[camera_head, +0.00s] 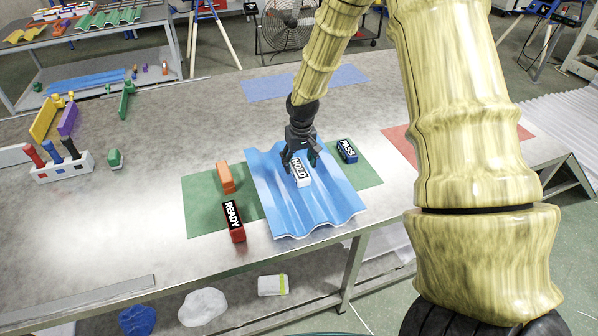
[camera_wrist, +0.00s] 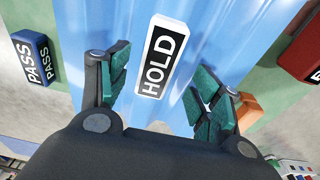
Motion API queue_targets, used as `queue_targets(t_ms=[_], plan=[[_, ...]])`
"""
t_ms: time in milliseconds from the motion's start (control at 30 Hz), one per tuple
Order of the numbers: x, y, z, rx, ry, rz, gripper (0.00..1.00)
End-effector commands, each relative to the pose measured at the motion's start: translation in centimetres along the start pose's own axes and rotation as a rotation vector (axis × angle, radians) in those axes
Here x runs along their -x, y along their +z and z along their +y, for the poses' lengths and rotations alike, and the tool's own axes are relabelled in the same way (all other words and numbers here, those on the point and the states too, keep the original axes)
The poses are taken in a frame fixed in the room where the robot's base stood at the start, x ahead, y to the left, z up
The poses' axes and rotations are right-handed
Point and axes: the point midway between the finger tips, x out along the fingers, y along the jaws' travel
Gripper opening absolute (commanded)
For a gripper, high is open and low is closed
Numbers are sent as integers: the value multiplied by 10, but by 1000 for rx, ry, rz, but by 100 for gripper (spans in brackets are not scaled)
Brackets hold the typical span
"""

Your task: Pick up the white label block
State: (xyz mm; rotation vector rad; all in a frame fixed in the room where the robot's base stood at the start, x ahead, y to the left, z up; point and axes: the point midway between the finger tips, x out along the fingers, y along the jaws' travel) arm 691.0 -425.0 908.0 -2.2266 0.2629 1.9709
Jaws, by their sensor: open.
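The white label block (camera_head: 300,171) bears a black panel reading HOLD. It lies on the blue corrugated sheet (camera_head: 319,212), towards the sheet's far half. In the wrist view the white label block (camera_wrist: 161,57) lies ahead of and between my two fingers, apart from both. My gripper (camera_head: 300,160) is over the sheet, right at the block, pointing down; in the wrist view my gripper (camera_wrist: 162,90) has its teal-padded fingers spread wide with nothing between the pads. Part of the block's far end is hidden by a finger in the head view.
A red READY block (camera_head: 234,222) and an orange block (camera_head: 226,177) stand left of the sheet on a green mat (camera_head: 200,205). A blue PASS block (camera_head: 347,151) stands to its right. A holder with coloured pegs (camera_head: 62,168) sits at far left.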

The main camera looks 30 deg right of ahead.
Motion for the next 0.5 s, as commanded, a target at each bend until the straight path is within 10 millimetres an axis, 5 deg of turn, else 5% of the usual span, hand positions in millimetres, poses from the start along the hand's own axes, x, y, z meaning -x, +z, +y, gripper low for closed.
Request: queue_targets(t_ms=[500], plan=[[-42, -2, 3, -1, 0, -2, 64]])
